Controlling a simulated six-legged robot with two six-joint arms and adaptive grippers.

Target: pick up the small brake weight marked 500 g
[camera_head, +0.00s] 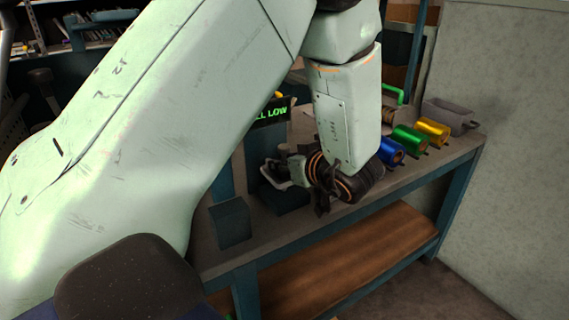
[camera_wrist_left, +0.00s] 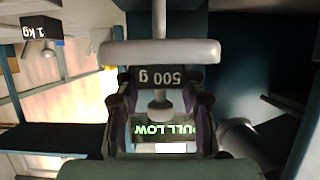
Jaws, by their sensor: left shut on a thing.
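The small brake weight marked 500 g (camera_wrist_left: 178,77) is a dark block with white lettering, upside down in the left wrist view. It sits between the two fingers of my left gripper (camera_wrist_left: 160,105), which is shut on it. A pale rounded bar (camera_wrist_left: 160,52) crosses the picture right beside the weight. In the head view my left gripper (camera_head: 302,168) is over the bench, partly hidden by its own wrist; the weight cannot be made out there. My right gripper is in neither view.
A lit green sign (camera_head: 272,114) stands behind the gripper. Blue (camera_head: 391,151), green (camera_head: 409,138) and yellow (camera_head: 432,130) rolls line the bench (camera_head: 450,150) to the right. A dark block (camera_head: 230,222) is at its left. A 1 kg weight (camera_wrist_left: 42,32) shows in the wrist view.

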